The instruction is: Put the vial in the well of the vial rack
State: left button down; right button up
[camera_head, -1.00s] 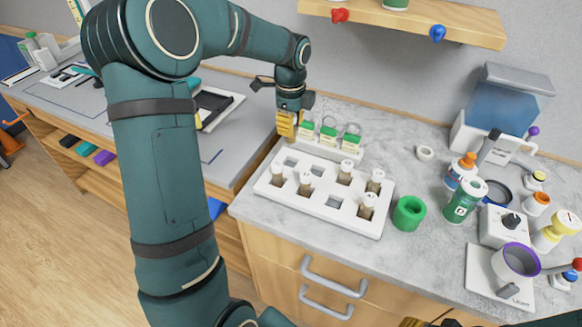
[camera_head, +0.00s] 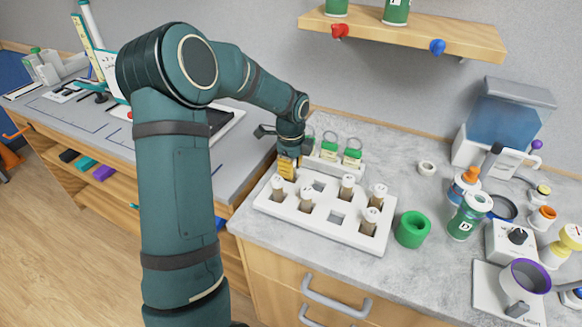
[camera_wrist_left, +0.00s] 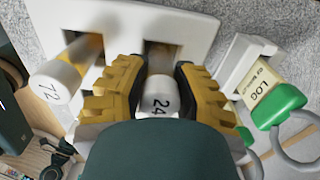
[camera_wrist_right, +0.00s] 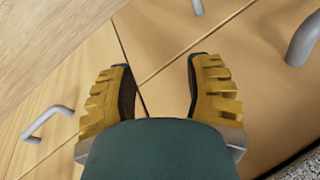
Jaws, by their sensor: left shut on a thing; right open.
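The white vial rack (camera_head: 318,231) lies on the grey counter, with several white-capped vials standing in it and empty square wells (camera_head: 337,216) between them. My left gripper (camera_head: 287,170) is at the rack's back left corner, pointing down. In the left wrist view, its yellow fingers (camera_wrist_left: 158,85) are shut on a vial with a white cap marked 24 (camera_wrist_left: 157,98). The vial's lower end lines up with a square opening of the rack (camera_wrist_left: 125,18); I cannot tell how deep it is in. My right gripper (camera_wrist_right: 160,85) is open and empty in front of wooden drawer fronts.
A holder with green-topped tags (camera_head: 330,150) stands just behind the rack. Bottles, a dial box (camera_head: 510,238) and a blue-tanked device (camera_head: 505,115) fill the right side. A shelf (camera_head: 410,30) hangs above.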

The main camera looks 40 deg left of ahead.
pick_arm(q)
jog(key=shift+f, duration=0.1)
jog(key=c, duration=0.8)
grip_release()
notch_tip(320, 180, up, 12)
jog(key=shift+r+p, duration=0.15)
jog(key=shift+p, duration=1)
